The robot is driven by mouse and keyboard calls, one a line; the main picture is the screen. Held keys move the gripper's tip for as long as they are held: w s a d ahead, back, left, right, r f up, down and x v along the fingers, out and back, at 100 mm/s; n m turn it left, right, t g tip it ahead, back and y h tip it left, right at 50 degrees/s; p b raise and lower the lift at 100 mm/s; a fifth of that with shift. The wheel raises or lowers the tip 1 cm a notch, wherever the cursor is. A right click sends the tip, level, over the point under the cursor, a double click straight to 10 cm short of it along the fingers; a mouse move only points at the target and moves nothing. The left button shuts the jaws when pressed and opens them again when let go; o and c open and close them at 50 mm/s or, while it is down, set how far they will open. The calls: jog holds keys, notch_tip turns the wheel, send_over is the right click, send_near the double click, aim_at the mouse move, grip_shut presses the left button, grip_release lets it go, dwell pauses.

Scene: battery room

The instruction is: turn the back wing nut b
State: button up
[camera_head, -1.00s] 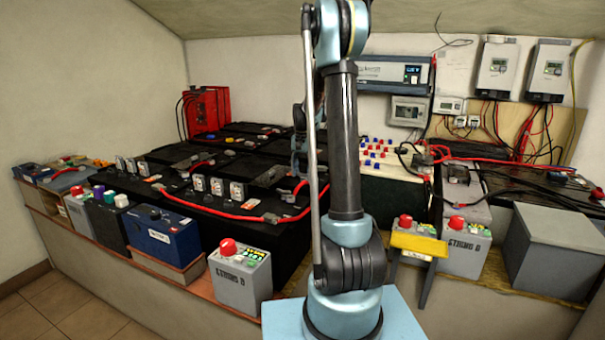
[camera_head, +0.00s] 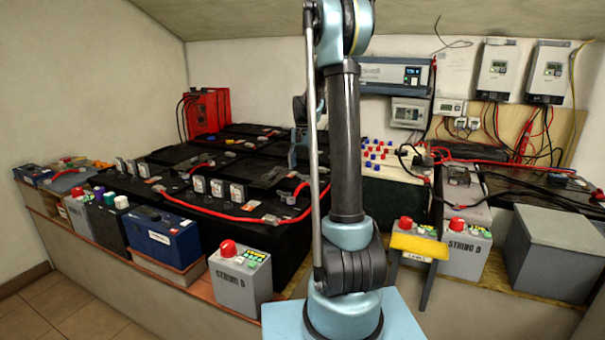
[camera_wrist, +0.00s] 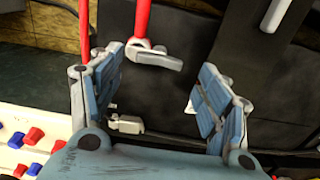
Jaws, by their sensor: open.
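My gripper (camera_wrist: 160,78) is open and empty in the wrist view, its two blue-padded fingers spread over black battery tops. A grey metal terminal clamp (camera_wrist: 152,55) on a red cable lies just beyond the gap between the fingertips. A smaller grey terminal piece (camera_wrist: 127,125) shows nearer, beside the left finger. I cannot tell which of these, if either, carries wing nut b. In the head view my gripper (camera_head: 298,152) is partly hidden behind my arm, above the right part of the black battery bank (camera_head: 265,235).
Red cables (camera_head: 235,215) cross the battery tops. A white panel (camera_wrist: 48,125) with red and blue knobs is at the left in the wrist view. A red box (camera_head: 207,110) stands at the back left.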

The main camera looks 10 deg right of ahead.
aim_at(303, 179)
jog(key=shift+r, duration=2.2)
jog(key=shift+s, duration=0.1)
jog(key=s+r+n+t, duration=0.1)
jog(key=s+n, duration=0.1)
jog(key=s, duration=1.1)
jog(key=s+r+n, duration=0.2)
jog(key=s, duration=1)
jog(key=s+f+n, duration=0.1)
jog(key=s+f, duration=0.5)
jog(key=s, duration=0.3)
jog(key=s+f+n+t, duration=0.1)
jog(key=s+f+n, duration=0.1)
jog(key=s+f, duration=0.4)
jog(key=s, duration=0.3)
jog(key=shift+s+f, duration=0.2)
jog(key=shift+s, duration=0.15)
